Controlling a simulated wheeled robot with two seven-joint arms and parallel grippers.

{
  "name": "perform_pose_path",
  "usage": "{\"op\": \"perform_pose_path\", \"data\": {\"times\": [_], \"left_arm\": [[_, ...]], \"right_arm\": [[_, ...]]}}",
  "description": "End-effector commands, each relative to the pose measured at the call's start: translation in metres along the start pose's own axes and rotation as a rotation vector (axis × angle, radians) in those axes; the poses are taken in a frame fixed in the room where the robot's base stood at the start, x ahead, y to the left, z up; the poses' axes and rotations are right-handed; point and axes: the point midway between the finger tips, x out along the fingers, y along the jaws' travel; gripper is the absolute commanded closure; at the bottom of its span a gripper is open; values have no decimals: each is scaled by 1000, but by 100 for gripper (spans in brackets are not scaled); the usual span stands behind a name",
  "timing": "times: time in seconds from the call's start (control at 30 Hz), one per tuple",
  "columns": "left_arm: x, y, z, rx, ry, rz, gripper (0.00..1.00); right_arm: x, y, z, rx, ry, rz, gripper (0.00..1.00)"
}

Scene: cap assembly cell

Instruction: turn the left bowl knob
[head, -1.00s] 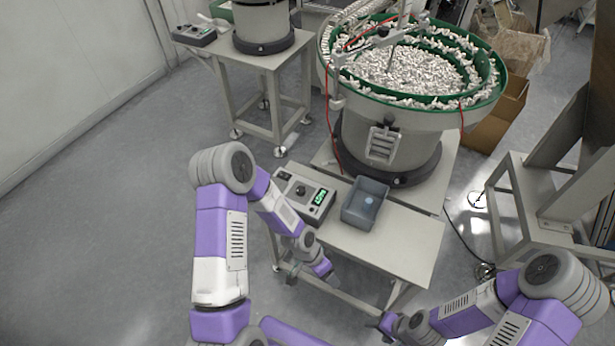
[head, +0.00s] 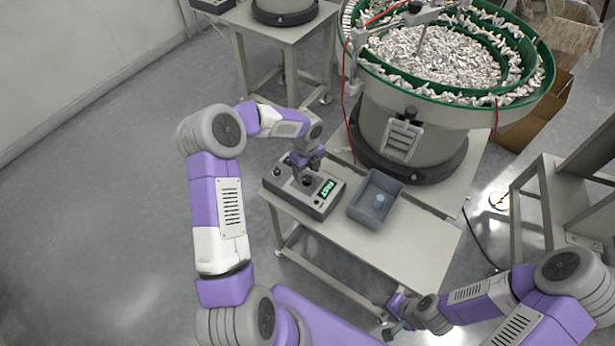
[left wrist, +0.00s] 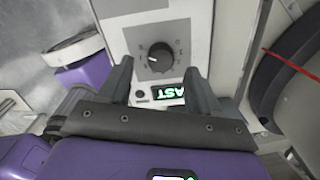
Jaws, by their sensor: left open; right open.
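A grey control box (head: 285,187) sits on the near table's left end. In the left wrist view its round dark knob (left wrist: 159,57) shows with marks around it. A lit green display (left wrist: 168,92) beside the knob reads "FAST". My left gripper (head: 306,165) is over the box, pointing down. In the left wrist view its open fingers (left wrist: 157,68) appear on either side of the knob; I cannot tell whether they touch it. In the head view the gripper partly hides the knob. My right gripper (head: 392,326) is open and empty, low by the near table's front edge.
A blue-grey bin (head: 372,202) stands right of the box. A large green-rimmed bowl feeder (head: 545,75) full of small parts stands behind. Another control box (head: 213,4) and a feeder base (head: 284,12) stand on the far left table. The near table's front right is clear.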

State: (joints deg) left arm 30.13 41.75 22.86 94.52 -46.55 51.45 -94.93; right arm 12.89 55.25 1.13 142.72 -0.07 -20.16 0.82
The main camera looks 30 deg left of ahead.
Motion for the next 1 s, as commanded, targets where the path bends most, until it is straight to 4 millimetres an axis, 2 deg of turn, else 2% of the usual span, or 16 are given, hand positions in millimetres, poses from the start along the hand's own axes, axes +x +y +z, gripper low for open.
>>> {"op": "perform_pose_path", "data": {"times": [0.03,0.2,0.57,0.9,1.0], "left_arm": [[11,1,0,0,2,2,37],[28,0,0,-1,1,0,37],[32,0,0,-3,1,-1,38],[32,0,0,-2,1,-1,90],[32,0,-1,-3,1,-1,93]], "right_arm": [[4,2,0,0,0,0,41],[9,3,0,0,0,0,41],[9,3,-1,0,0,0,41],[9,3,-1,0,0,0,41],[9,3,0,0,0,0,41]]}}
